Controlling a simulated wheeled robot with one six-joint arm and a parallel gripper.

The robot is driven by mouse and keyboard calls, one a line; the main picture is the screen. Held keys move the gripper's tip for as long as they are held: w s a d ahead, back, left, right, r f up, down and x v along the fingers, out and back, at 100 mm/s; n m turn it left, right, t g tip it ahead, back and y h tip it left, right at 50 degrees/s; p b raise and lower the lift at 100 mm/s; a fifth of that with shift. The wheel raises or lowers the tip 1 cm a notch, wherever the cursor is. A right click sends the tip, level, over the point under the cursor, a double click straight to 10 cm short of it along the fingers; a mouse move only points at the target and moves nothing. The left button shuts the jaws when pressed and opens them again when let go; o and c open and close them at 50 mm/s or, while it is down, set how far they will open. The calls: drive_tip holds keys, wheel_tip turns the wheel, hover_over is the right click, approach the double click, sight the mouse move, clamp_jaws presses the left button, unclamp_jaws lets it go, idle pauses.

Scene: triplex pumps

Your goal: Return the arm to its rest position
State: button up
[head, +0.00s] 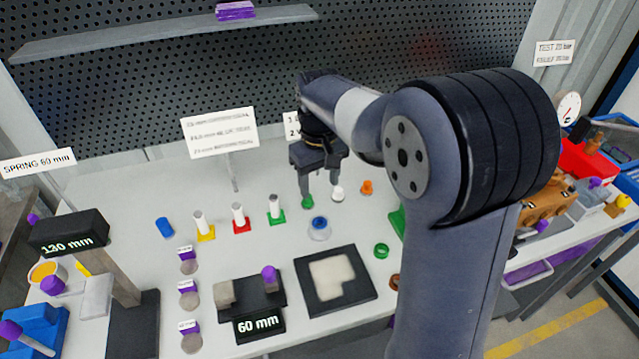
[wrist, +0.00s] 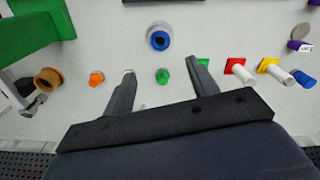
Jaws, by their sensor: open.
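My gripper (head: 321,190) hangs over the back part of the white bench (head: 120,220), fingers pointing down, open with nothing between them. In the wrist view the two fingers (wrist: 160,82) stand apart. My arm reaches from the right foreground toward the pegboard. A small green piece (head: 307,202) and a white piece (head: 338,194) are close to the fingertips in the head view. In the wrist view a green piece (wrist: 162,76) shows between the fingertips, apparently below them. I cannot tell the exact height of the fingers above the bench.
A blue-topped round piece (head: 319,226) is in front of the gripper. White pins on green (head: 274,210), red (head: 239,218) and yellow (head: 202,226) bases stand to the left. A sign (head: 219,132) and pegboard (head: 270,70) are behind. A black tray (head: 310,292) lies in front.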

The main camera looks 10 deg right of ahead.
sight(320, 222)
wheel_tip(320, 222, down, 11)
drive_tip(key=shift+f, duration=0.1)
drive_tip(key=shift+r+p, duration=0.55)
drive_tip(key=shift+r, duration=0.3)
